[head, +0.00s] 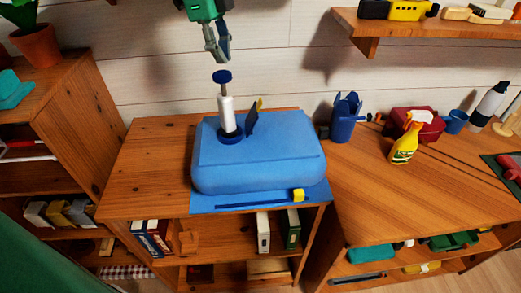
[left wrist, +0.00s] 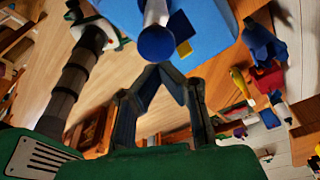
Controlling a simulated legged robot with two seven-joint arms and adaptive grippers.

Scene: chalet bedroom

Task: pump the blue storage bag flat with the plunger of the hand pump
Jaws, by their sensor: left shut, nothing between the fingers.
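The blue storage bag (head: 290,150) lies puffed up and thick on the wooden cabinet top. The hand pump stands upright on the bag, with a white barrel (head: 227,110) and a blue foot. Its blue plunger knob (head: 222,76) sits on a short rod above the barrel. My left gripper (head: 221,52) is shut and empty, pointing down just above the knob. In the left wrist view, the shut fingertips (left wrist: 162,72) are close to the knob (left wrist: 156,44); I cannot tell whether they touch.
A dark flap (head: 252,118) stands up on the bag beside the pump. A yellow slider (head: 298,195) sits at the bag's front edge. A blue container (head: 344,122) and a yellow spray bottle (head: 405,145) stand on the right counter. A wall shelf (head: 420,27) hangs upper right.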

